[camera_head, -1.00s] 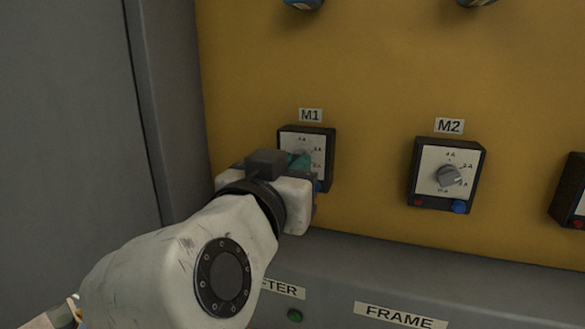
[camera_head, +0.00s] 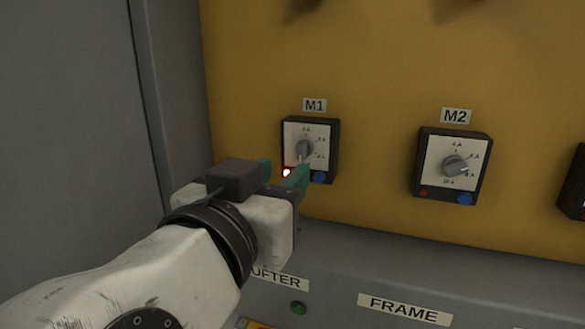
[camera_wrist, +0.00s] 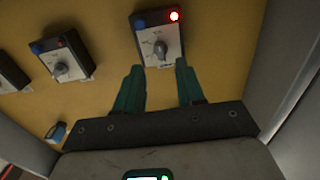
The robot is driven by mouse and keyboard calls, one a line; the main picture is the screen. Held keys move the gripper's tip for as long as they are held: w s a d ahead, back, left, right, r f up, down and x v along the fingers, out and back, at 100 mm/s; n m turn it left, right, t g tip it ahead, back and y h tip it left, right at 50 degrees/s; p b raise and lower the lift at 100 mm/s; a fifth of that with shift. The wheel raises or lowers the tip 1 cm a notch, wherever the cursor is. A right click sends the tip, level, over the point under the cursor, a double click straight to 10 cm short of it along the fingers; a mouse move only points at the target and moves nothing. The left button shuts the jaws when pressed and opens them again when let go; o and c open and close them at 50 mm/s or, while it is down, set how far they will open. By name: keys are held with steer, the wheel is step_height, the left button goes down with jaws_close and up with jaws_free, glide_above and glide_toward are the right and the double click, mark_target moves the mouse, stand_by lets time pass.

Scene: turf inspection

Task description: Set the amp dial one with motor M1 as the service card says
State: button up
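The M1 amp dial (camera_head: 304,149) is a grey knob on a white scale in a black box, under an M1 label (camera_head: 314,105). Its pointer appears roughly upright; the scale figures are too small to read surely. A red lamp (camera_head: 287,172) glows at the box's lower left, with a blue button (camera_head: 319,177) at lower right. In the wrist view the dial (camera_wrist: 160,48) appears upside down, just beyond my fingertips. My gripper (camera_head: 283,173) has teal fingers, open and empty, in front of and below the dial. It also shows in the wrist view (camera_wrist: 159,67). No service card is in view.
The M2 box (camera_head: 452,165) sits to the right, its red lamp dark. Another box (camera_head: 573,190) is cut off at the right edge. Below is a grey ledge with a FRAME label (camera_head: 404,310) and a green button (camera_head: 299,308). A grey wall stands left.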

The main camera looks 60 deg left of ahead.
steer(key=shift+v, duration=2.15)
